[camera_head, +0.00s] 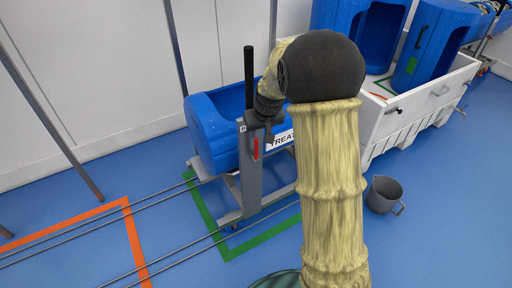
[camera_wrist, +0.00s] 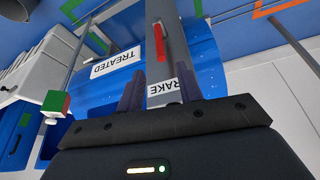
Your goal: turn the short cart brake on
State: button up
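The short cart carries a blue tub (camera_head: 212,130) with a TREATED sign, partly hidden by my arm in the head view. A grey post (camera_head: 250,178) stands at its near end. A red brake lever (camera_head: 256,148) lies along the post; it also shows in the wrist view (camera_wrist: 160,42). A white BRAKE label (camera_wrist: 163,91) is partly covered by my gripper (camera_wrist: 161,72). My gripper's two fingers are apart, with the post and label behind the gap and nothing held. The lever is beyond the fingertips; I cannot tell the exact distance.
A white crate-like cart (camera_head: 420,100) with blue tubs stands at the right. A grey bucket (camera_head: 383,194) is on the floor before it. Floor rails run under the short cart, with green (camera_head: 262,238) and orange (camera_head: 136,240) floor markings. A white wall is behind.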

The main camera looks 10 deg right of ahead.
aim_at(257, 143)
jog(key=b+x, duration=0.2)
jog(key=x, duration=1)
grip_shut()
